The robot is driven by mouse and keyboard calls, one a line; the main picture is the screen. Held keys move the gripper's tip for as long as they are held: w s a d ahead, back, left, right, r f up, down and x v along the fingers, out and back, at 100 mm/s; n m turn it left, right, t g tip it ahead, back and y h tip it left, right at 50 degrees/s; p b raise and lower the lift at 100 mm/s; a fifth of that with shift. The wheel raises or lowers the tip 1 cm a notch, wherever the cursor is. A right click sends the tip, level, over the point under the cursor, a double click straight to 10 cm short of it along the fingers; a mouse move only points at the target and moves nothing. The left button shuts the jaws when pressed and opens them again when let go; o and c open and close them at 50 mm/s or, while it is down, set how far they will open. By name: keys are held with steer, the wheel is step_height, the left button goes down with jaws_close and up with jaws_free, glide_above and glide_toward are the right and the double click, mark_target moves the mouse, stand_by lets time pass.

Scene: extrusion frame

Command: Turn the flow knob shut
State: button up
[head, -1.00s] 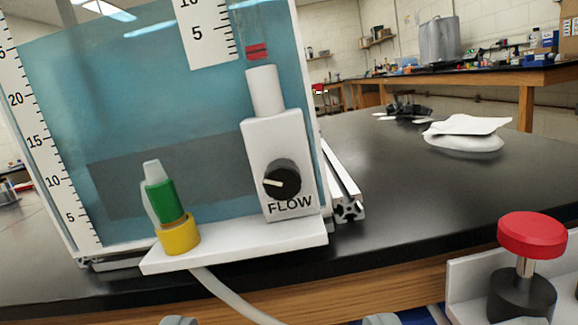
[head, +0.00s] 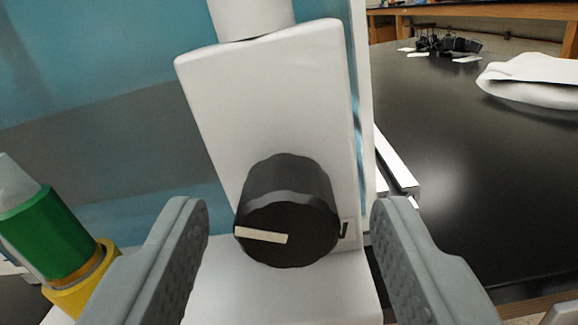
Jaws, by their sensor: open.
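The flow knob (head: 288,212) is a black ribbed knob with a white pointer line, on the front of a white valve block (head: 268,110). Its pointer lies nearly level, toward the left and slightly up. My gripper (head: 290,215) is open, with one grey finger on each side of the knob and a gap on both sides. The fingers appear nearer to the camera than the knob, and I see no contact. The FLOW label is mostly hidden behind the knob.
A green and yellow fitting (head: 50,240) with a clear tip stands at the left, near my left finger. A metal extrusion (head: 398,165) is behind the block at right.

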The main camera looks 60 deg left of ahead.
steer(key=shift+w+a, duration=0.35)
steer(key=shift+a, duration=0.15)
steer(key=c, duration=1)
